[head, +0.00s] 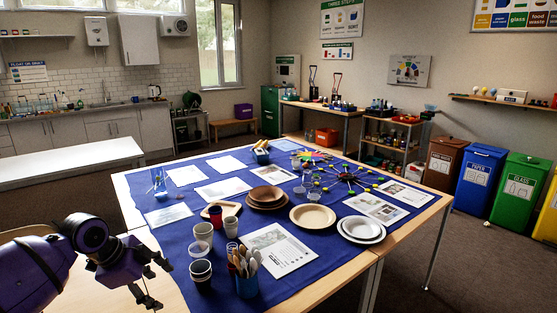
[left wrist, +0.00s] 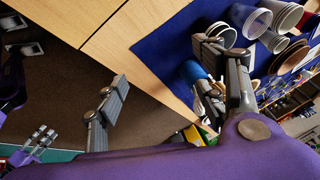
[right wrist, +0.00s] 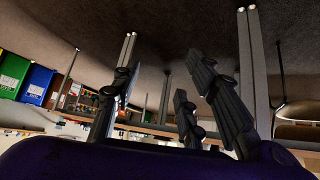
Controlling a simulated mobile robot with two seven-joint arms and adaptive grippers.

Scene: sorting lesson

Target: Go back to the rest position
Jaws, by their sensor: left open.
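My left gripper (head: 153,284) is at the lower left of the head view, beside the near left edge of the table with the blue cloth (head: 190,268). Its fingers are spread apart with nothing between them, as the left wrist view (left wrist: 160,80) also shows.
The cloth holds cups (head: 203,233), a blue holder of wooden cutlery (head: 246,286), plates (head: 313,217) and sheets (head: 277,249). These crowd the near edge, close to my left gripper. Coloured bins (head: 481,179) stand at the right. Grey floor (head: 445,275) lies open before them.

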